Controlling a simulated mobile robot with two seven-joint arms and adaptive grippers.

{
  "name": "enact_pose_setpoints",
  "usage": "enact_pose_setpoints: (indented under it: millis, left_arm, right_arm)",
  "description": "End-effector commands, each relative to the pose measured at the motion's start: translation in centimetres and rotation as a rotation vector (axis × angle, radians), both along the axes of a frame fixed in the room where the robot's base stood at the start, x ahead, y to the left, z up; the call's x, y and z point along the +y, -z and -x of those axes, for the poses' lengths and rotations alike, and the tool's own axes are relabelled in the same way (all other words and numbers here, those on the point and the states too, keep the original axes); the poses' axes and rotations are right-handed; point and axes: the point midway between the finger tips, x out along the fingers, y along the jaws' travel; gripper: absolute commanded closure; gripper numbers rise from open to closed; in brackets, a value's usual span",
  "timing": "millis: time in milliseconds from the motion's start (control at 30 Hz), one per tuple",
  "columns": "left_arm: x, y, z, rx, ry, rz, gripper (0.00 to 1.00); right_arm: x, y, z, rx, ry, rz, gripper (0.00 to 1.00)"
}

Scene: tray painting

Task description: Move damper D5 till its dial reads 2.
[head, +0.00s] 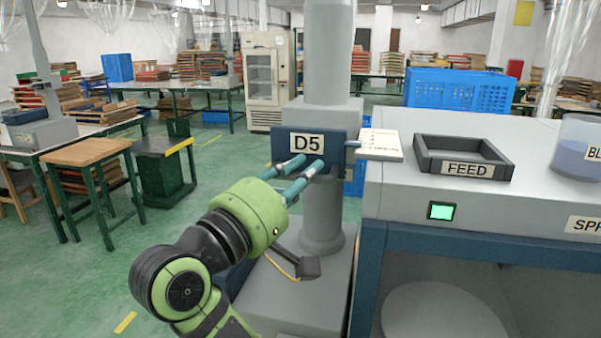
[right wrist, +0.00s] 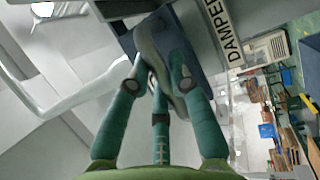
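The D5 damper plate (head: 309,146) is a dark blue board on the grey duct, with a white "D5" label. My right gripper (head: 306,168), with a green palm and teal fingers, reaches up in front of it. In the right wrist view, the fingers (right wrist: 163,75) close in around a grey rounded damper handle (right wrist: 172,85), in front of the blue board; a finger lies on each side of it. A "DAMPER" label (right wrist: 226,40) shows beside it. No dial face or number is readable in either view. My left gripper is not in view.
Right of the duct stands a grey cabinet with a FEED tray (head: 463,157), a lit green display (head: 441,211) and a clear tub (head: 577,150). A white card (head: 381,144) with small unreadable writing juts out beside the board. Wooden-topped tables (head: 82,151) stand at left.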

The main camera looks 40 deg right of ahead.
Motion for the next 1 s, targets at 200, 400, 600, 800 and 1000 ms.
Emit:
enact_pose_setpoints:
  millis: [200,400,600,800,1000]
  left_arm:
    - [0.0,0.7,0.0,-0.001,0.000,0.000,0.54]
    - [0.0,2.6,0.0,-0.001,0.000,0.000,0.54]
    - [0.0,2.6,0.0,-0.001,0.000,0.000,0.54]
    - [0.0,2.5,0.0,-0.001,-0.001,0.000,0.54]
    - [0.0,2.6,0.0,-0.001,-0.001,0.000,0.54]
  right_arm:
    - [-0.3,0.3,-0.3,-0.001,0.001,-0.001,1.00]
    - [-2.1,0.4,-1.8,-0.002,0.001,-0.001,1.00]
    - [-2.4,0.0,-2.2,0.000,-0.003,-0.001,1.00]
    - [-2.4,0.0,-2.2,0.000,-0.003,-0.001,0.59]
    - [-2.4,0.0,-2.1,0.000,-0.002,-0.001,0.54]
